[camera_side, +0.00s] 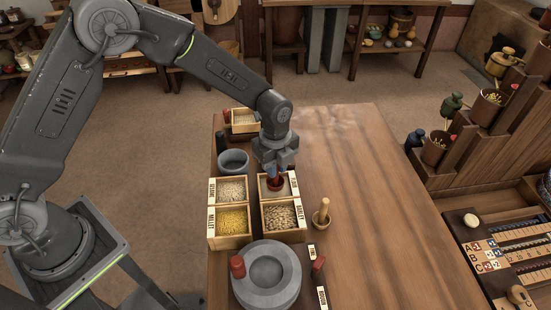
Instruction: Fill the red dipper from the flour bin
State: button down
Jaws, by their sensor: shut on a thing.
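My gripper (274,166) points down over the upper right bin of a group of labelled wooden bins. It is shut on the red dipper (275,184), which shows as a small dark red cup just below the fingers. The dipper is at or just inside this bin (291,178), which holds pale contents and seems to be the flour bin; its label is partly hidden. I cannot tell whether the dipper touches the contents or holds any. My gripper hides part of the bin and of the dipper.
Bins of pale grain (232,190), yellow millet (232,221) and another grain (281,216) adjoin. A grey bowl (234,161) stands behind, a wooden mortar with pestle (321,216) to the right, and a round quern (267,277) in front. The table's right side (380,200) is clear.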

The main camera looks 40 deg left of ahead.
aim_at(276, 185)
jog(key=shift+f, duration=2.1)
jog(key=shift+r, duration=4.05)
